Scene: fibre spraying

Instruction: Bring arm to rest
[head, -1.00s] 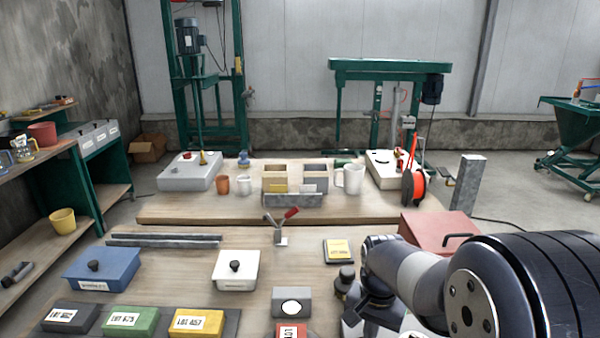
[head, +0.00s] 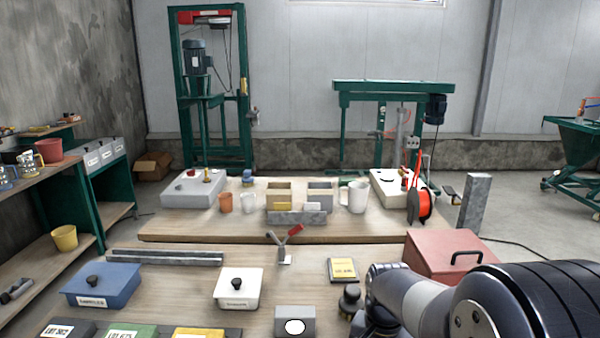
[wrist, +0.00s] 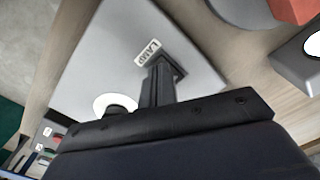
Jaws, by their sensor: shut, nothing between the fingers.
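My arm (head: 410,295) reaches in from the lower right of the head view, folded low over the near bench. My gripper is not clearly visible in that view. In the wrist view my gripper (wrist: 166,72) shows as a dark pair of fingers closed together with nothing between them. Behind the fingers is a light grey surface (wrist: 100,70) with a label reading LAMP. Whether the fingertips touch it cannot be told.
Near the arm are a red box with a handle (head: 440,254), a yellow-labelled pad (head: 342,270) and a grey block (head: 294,322). A white lidded box (head: 238,290) and a blue lidded box (head: 100,285) stand further left. The far bench (head: 200,225) carries mugs and an orange reel (head: 420,206).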

